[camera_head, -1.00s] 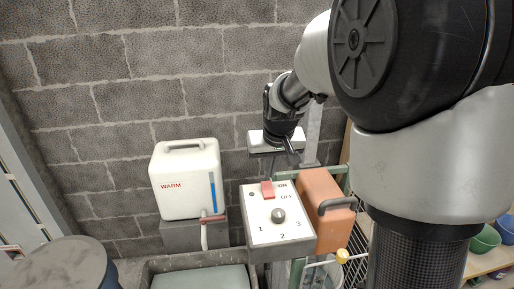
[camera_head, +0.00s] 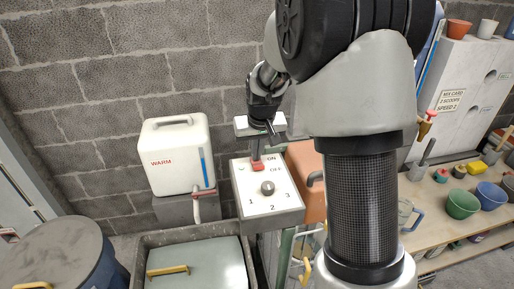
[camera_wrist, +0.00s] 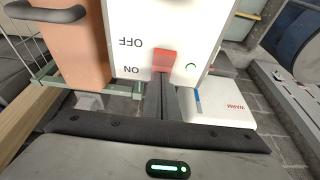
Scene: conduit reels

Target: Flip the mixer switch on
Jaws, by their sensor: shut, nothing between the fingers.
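My gripper (camera_head: 272,133) is shut and empty, pointing down behind the box's top edge. I cannot tell whether it touches the switch.
A white WARM container (camera_head: 177,158) stands left of the box. An orange block with a dark handle (camera_head: 306,172) is close on the right. A grey basin holds a pale lid (camera_head: 200,265) in front. A wooden bench (camera_head: 440,215) with bowls is at right.

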